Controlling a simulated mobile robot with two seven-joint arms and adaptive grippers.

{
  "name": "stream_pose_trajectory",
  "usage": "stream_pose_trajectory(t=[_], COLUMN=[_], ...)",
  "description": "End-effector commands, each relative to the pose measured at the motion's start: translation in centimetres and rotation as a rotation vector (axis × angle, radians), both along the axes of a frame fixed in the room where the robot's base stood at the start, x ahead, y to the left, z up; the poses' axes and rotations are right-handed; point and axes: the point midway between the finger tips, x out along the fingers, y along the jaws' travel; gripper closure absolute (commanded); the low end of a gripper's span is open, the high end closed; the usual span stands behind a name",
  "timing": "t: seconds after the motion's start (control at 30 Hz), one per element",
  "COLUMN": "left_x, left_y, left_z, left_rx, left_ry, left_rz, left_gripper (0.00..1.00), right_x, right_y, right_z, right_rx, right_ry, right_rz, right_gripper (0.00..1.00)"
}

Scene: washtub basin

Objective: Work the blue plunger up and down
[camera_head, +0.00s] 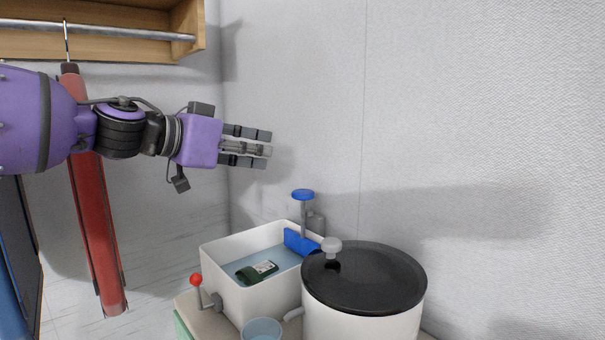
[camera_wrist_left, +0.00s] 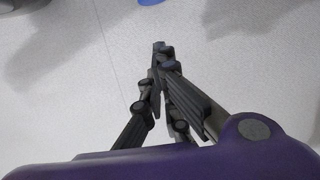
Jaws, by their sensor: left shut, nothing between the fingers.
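The blue plunger has a round blue knob (camera_head: 303,194) on top of an upright grey rod, and a blue block (camera_head: 300,243) lower down at the back right corner of the white basin (camera_head: 250,290). My left gripper (camera_head: 268,148) is in the air, above and to the left of the knob, apart from it. Its fingers point right and are shut with nothing between them. In the left wrist view the fingers (camera_wrist_left: 160,55) come together at their tips, and a bit of blue (camera_wrist_left: 150,2) shows at the top edge. My right gripper is not in view.
The basin holds water and a dark green item (camera_head: 257,271). A white drum with a black lid (camera_head: 365,278) stands close at the right. A red-knobbed lever (camera_head: 196,280) is at the front left. Garments hang at the left under a wooden shelf (camera_head: 110,42). The wall is close behind.

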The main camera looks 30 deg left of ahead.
Motion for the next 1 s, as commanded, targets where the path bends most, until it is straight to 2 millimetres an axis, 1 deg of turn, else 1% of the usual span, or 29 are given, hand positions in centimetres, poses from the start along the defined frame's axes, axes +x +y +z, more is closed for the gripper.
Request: stream_pose_trajectory(t=[0.17, 0.27, 0.47, 0.7, 1.0], left_x=[0.1, 0.5, 2.5, 4.8, 7.2], left_y=[0.0, -0.2, -0.8, -1.6, -2.4], left_z=[0.0, -0.2, -0.8, -1.5, -2.2], left_rx=[0.000, 0.002, -0.002, 0.000, 0.002], left_ry=[0.000, 0.002, 0.004, 0.004, 0.004], left_rz=[0.000, 0.000, 0.000, 0.001, 0.002], left_gripper=[1.00, 1.00, 1.00, 1.00, 1.00], right_x=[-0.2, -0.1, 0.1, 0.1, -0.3], right_y=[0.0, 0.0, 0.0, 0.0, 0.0], right_z=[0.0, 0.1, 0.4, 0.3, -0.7], right_rx=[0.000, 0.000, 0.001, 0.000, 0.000], right_ry=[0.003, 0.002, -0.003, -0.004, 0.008], right_rz=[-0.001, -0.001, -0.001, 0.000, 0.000], right_gripper=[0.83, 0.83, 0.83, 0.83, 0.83])
